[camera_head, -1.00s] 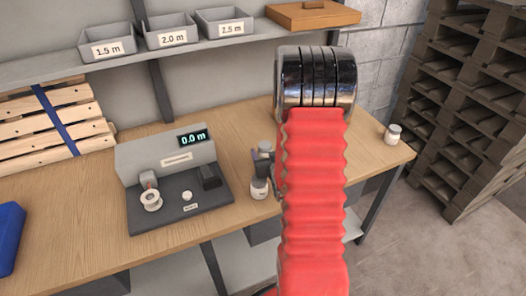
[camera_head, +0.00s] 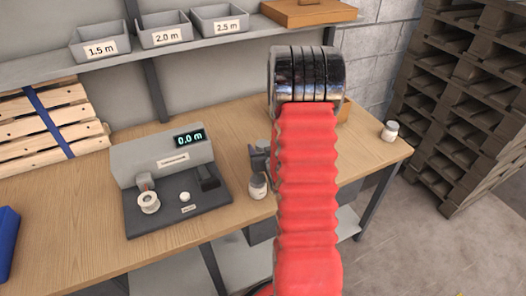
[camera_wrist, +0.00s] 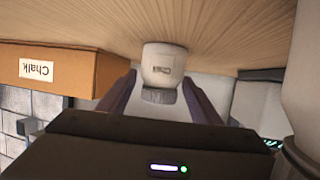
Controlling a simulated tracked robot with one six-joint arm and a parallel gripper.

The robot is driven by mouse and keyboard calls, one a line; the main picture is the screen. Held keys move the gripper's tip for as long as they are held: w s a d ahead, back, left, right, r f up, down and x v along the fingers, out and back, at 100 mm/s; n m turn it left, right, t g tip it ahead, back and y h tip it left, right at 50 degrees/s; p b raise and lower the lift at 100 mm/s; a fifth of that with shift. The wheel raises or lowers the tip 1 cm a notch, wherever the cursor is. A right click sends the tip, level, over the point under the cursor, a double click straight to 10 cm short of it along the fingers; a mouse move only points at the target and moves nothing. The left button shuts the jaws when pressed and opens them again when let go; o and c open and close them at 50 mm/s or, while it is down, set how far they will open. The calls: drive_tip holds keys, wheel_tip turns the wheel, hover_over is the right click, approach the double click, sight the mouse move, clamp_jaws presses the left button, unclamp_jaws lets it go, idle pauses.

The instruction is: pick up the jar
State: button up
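A white jar (camera_wrist: 163,62) with a grey lid and a small label stands on the bench in the wrist view, where the picture is upside down. My gripper (camera_wrist: 157,85) is open, with one finger on each side of this jar's lid and gaps showing. In the head view my red-sleeved arm hides that jar and most of the gripper. A second jar (camera_head: 258,187) stands at the bench's front edge, just left of my arm; a large pale jar-like shape (camera_wrist: 303,85) is close at the right of the wrist view. A third jar (camera_head: 390,131) stands at the bench's right end.
A measuring machine (camera_head: 165,165) reading 0.0 m stands left on the wooden bench (camera_head: 75,225). A brown box marked Chalk (camera_wrist: 75,72) is beside the gripper. A shelf with labelled grey bins (camera_head: 165,37) hangs above. Stacked pallets (camera_head: 460,100) stand at the right.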

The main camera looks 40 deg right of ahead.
sight(263, 143)
drive_tip(key=c, duration=1.1)
drive_tip(key=shift+r, duration=0.2)
drive_tip(key=shift+r, duration=4.85)
